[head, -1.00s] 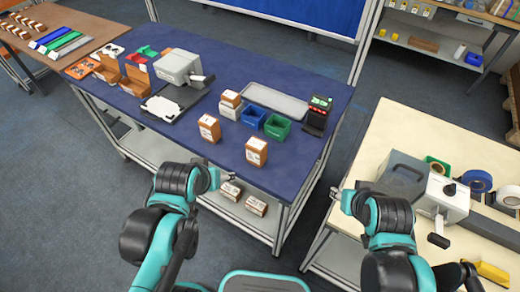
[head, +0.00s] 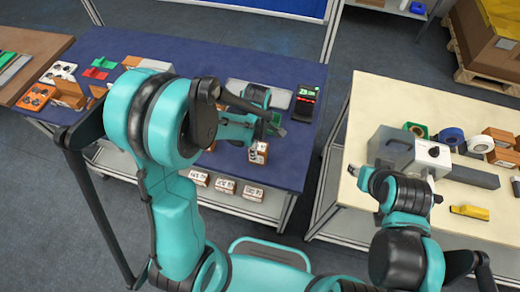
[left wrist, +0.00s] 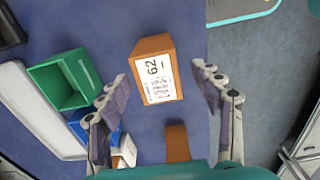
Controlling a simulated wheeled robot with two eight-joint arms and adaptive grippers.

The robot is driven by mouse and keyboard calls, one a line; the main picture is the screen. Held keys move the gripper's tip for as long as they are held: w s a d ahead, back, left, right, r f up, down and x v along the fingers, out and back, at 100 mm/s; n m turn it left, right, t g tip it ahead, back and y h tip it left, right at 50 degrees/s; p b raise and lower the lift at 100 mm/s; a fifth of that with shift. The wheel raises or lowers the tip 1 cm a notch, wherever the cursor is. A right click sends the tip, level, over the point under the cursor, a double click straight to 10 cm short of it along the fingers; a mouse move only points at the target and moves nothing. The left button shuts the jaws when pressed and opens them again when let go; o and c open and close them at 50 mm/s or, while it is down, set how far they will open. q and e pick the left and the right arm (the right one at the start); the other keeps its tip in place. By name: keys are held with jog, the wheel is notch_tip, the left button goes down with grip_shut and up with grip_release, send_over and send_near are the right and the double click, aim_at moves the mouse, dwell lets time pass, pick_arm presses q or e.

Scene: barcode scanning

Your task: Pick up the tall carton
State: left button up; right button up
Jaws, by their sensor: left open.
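A brown carton with a white printed label (head: 258,152) stands near the front edge of the blue table in the head view. In the left wrist view this labelled carton (left wrist: 154,70) lies between the two spread fingers of my left gripper (left wrist: 160,76), with gaps on both sides. A second brown carton (left wrist: 177,143) is lower in that view, partly hidden by the gripper body. In the head view my left gripper (head: 264,130) is just behind and above the labelled carton, empty. My right gripper (head: 364,179) is over the cream table, its fingers too small to read.
A green bin (left wrist: 62,80), a blue bin (left wrist: 80,125) and a pale tray (left wrist: 35,110) lie beside the carton. A black device (head: 306,103) stands at the blue table's right end. The cream table (head: 360,115) holds a grey machine (head: 405,152) and tape rolls.

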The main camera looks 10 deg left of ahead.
pick_arm(q)
notch_tip(320, 180, down, 7)
jog(key=shift+w+d+b, duration=0.1)
jog(key=shift+b, duration=0.8)
jog(key=c, duration=1.5)
